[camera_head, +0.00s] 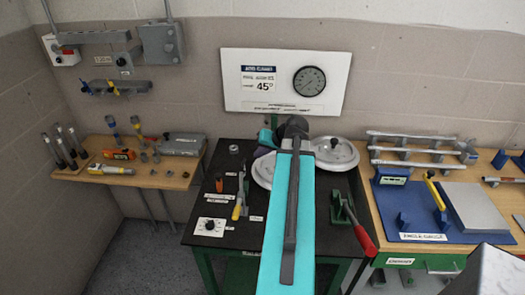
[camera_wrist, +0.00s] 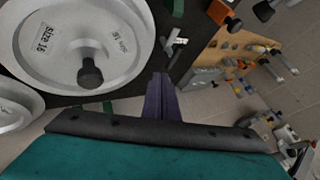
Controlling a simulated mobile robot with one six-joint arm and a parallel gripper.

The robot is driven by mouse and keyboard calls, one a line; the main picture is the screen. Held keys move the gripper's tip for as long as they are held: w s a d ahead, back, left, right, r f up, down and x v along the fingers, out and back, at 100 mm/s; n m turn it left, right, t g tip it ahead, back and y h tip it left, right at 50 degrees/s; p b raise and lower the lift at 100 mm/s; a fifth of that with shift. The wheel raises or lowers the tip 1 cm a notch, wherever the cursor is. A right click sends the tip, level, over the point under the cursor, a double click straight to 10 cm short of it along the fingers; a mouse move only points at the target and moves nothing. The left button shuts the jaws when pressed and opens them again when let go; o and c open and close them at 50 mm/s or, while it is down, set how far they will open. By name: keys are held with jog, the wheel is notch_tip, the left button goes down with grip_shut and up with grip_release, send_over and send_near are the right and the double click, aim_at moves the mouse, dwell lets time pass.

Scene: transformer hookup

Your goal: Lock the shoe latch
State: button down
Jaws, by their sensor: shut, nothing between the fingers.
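My gripper (camera_wrist: 160,80) shows in the wrist view as two narrow purple fingers, shut together and empty. They lie beside a large pale metal disc (camera_wrist: 60,25) marked "size 16" with a black knob (camera_wrist: 90,73); I cannot tell how far apart in height. In the head view my teal arm covers the middle of the black bench (camera_head: 213,180) and hides most of the gripper. Two discs show there, the right one (camera_head: 334,153) and the left one partly behind my arm. No part is labelled as the shoe latch, and I cannot pick it out with certainty.
A red-handled lever (camera_head: 362,238) stands at the bench's right and a yellow-handled tool (camera_head: 238,205) at its left. A control dial (camera_head: 210,226) sits at the front left. Wooden benches with tools flank both sides. A board with a gauge (camera_head: 309,81) hangs behind, reading 45°.

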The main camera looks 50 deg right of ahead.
jog(key=shift+p+x, duration=1.1)
jog(key=shift+x, duration=2.45)
